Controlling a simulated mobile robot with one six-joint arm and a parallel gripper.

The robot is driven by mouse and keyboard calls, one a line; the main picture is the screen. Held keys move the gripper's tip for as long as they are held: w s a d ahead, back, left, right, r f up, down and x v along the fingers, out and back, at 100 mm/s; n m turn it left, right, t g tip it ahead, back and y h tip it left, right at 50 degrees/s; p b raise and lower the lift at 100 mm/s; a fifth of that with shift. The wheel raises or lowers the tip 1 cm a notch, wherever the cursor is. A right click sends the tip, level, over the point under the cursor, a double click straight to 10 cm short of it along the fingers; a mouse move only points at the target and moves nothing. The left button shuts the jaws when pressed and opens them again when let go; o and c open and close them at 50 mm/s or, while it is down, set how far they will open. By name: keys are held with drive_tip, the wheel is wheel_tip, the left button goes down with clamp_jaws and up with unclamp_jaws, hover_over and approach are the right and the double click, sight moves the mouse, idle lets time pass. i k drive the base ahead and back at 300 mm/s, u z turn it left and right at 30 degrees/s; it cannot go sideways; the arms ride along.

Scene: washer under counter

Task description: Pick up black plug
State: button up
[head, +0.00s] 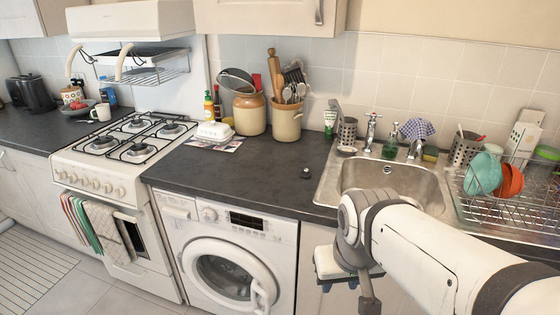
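A small round black plug (305,173) lies on the dark countertop, left of the sink. My gripper (348,287) is at the lower right, in front of the counter's front edge and below the height of the worktop. It is apart from the plug, which lies up and to the left of it in the picture. My white arm reaches in from the right. The gripper's fingers are partly cut off by the bottom edge, and I cannot tell whether they are open or shut.
The steel sink (398,178) is right of the plug. The washing machine (228,255) is under the counter. The worktop around the plug is clear.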

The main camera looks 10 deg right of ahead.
sight(304, 176)
drive_tip(key=z, duration=0.15)
drive_tip(key=i, duration=0.9)
drive_tip(key=u, duration=0.05)
